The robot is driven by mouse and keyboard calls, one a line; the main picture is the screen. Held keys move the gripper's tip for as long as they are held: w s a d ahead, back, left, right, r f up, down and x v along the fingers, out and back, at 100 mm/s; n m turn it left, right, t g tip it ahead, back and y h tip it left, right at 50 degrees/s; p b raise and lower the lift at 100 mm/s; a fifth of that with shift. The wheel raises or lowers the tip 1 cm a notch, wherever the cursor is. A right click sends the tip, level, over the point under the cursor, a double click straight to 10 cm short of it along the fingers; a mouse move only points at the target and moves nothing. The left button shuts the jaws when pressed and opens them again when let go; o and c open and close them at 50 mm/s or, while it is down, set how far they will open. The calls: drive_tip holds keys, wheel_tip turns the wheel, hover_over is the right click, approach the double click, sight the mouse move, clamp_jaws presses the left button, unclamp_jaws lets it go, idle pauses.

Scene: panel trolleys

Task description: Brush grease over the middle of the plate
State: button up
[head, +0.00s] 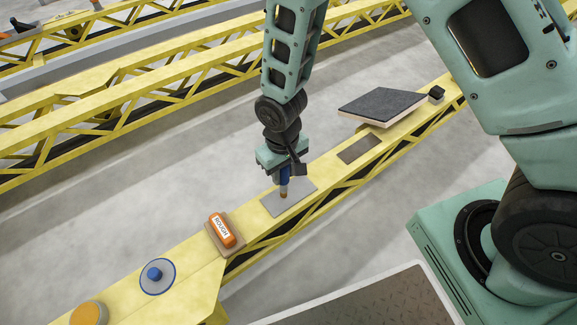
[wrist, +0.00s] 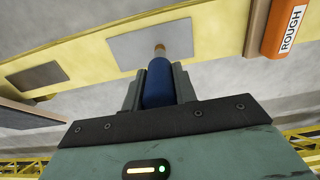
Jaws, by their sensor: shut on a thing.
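My gripper (head: 284,172) points down over the yellow beam, shut on the blue handle of a brush (head: 284,190). In the wrist view the blue handle (wrist: 158,84) sits between the two fingers, with the tan tip beyond them. A flat grey plate (head: 300,194) lies on the beam under the brush; it also shows in the wrist view (wrist: 135,47). The brush tip appears over the plate's middle to left part. I cannot tell whether it touches. No grease is clearly visible on the plate.
An orange block labelled ROUGH (head: 222,231) lies left of the plate. To the right are a second grey patch (head: 360,149) and a dark-topped board (head: 383,104).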

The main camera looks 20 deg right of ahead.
drive_tip(key=a, duration=0.2)
drive_tip(key=s+a+p, duration=0.1)
drive_tip(key=a, duration=0.1)
drive_tip(key=shift+s+a+r+p, duration=0.15)
drive_tip(key=shift+s+a+p, duration=0.05)
drive_tip(key=shift+a+p, duration=0.1)
drive_tip(key=shift+d, duration=0.15)
drive_tip(key=shift+w+d+p, duration=1.4)
drive_tip(key=shift+d+p, duration=0.65)
drive_tip(key=shift+d, duration=3.85)
drive_tip(key=s+a+p, duration=0.2)
drive_tip(key=s+a, duration=0.1)
drive_tip(key=a, duration=0.8)
drive_tip(key=shift+s+a+p, duration=0.35)
drive_tip(key=shift+s, duration=0.05)
drive_tip(key=w+d+p, duration=0.2)
drive_tip(key=w+d, duration=0.2)
drive_tip(key=d, duration=0.7)
drive_tip(key=shift+d+p, duration=0.3)
drive_tip(key=shift+d, duration=0.05)
